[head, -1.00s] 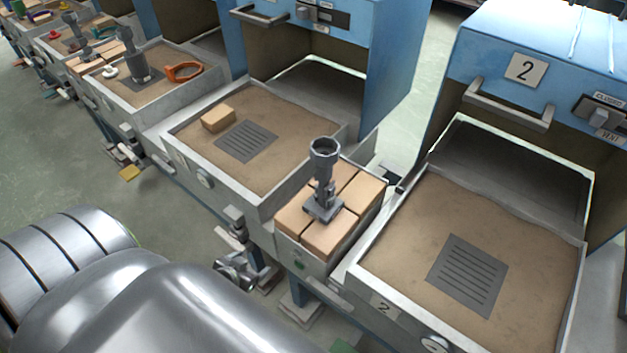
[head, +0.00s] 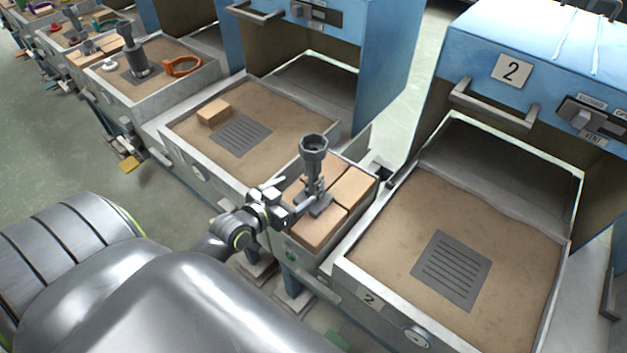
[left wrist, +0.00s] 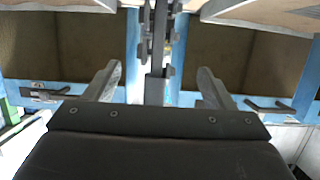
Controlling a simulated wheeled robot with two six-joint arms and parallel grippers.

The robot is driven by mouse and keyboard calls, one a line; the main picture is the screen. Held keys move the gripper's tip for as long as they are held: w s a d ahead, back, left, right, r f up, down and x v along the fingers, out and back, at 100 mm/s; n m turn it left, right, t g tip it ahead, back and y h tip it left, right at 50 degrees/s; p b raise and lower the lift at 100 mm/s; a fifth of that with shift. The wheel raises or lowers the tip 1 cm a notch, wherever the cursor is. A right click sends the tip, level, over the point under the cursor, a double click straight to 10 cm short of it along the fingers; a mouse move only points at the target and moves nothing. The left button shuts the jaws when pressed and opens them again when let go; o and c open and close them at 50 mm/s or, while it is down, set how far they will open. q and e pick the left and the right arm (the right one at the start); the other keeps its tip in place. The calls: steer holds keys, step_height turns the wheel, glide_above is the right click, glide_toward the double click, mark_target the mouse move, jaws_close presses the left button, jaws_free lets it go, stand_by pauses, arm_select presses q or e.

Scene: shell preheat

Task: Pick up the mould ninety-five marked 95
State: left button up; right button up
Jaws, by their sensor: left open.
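A dark grey metal mould (head: 313,165) with a cup-shaped top and a square foot stands upright on tan bricks between two sand trays. I cannot read a 95 on it. My left gripper (head: 297,205) is low beside the mould's stem, its fingers pointing at it. In the left wrist view the two fingers of my left gripper (left wrist: 158,85) are apart, and the mould's dark stem (left wrist: 158,50) shows between and beyond them. I cannot tell whether a finger touches it. My right gripper is in neither view.
Tan bricks (head: 352,187) lie under the mould. Another sand tray (head: 190,150) holds a loose brick (head: 213,111).

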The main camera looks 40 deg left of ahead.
mark_target(318, 178)
arm_select(q)
steer(key=x, duration=1)
steer(key=shift+d+f, duration=0.15)
steer(key=shift+f, duration=0.05)
steer(key=shift+c, duration=0.3)
steer(key=c, duration=1.2)
steer(key=shift+r, duration=0.15)
steer(key=shift+c, duration=0.6)
